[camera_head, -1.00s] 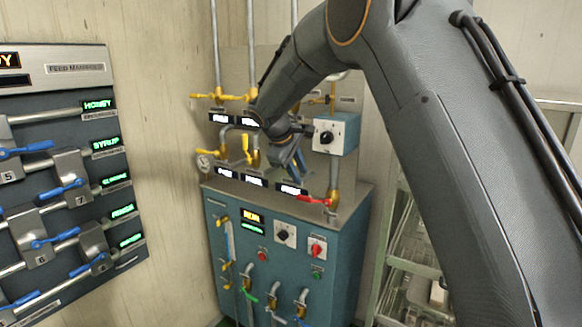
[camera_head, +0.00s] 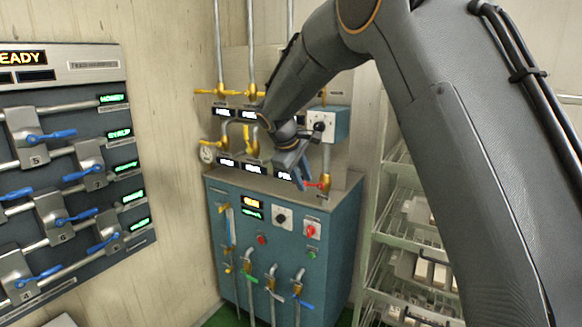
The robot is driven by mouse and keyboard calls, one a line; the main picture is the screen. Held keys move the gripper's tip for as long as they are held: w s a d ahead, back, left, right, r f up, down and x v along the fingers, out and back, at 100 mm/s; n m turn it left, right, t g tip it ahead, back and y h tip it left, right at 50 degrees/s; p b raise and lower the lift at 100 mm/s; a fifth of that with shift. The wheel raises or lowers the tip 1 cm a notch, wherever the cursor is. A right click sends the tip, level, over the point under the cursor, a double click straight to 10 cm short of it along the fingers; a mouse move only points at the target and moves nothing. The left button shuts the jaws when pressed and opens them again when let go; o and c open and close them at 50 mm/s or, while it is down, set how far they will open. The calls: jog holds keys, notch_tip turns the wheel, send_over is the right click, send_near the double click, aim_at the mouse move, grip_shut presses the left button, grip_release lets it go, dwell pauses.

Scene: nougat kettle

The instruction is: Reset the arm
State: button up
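My gripper (camera_head: 303,176) is at the end of my dark grey arm, which reaches in from the right. It hangs above the top of the teal control cabinet (camera_head: 335,235), pointing down and to the right. Its blue fingertips are close to the red valve handle (camera_head: 316,185) on the right of the cabinet top. I cannot tell whether they touch it, or whether the fingers are open or shut. My wrist hides part of the yellow-handled valves and pipes behind it.
A feed manifold panel (camera_head: 20,115) with several blue-handled valves is on the left wall. A grey-blue switch box (camera_head: 329,124) is mounted just behind my wrist. A wire rack (camera_head: 400,268) with pale boxes stands at the right. Blank wall lies between panel and cabinet.

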jog(key=s+d+f+m+g+y+b, duration=0.1)
jog(key=s+d+f+m+b, duration=0.2)
jog(key=s, duration=0.9)
jog(key=s+d+f+m+g+y+b, duration=0.1)
jog(key=s+d+f+m+b, duration=0.2)
jog(key=s+d+f, duration=0.4)
jog(key=s+d+f+m+g+y+b, duration=0.1)
jog(key=s+d+f+m, duration=0.4)
jog(key=s+f, duration=0.7)
jog(key=s+g+b, duration=0.1)
jog(key=s+b, duration=0.1)
jog(key=s, duration=0.2)
jog(key=shift+s+d, duration=0.4)
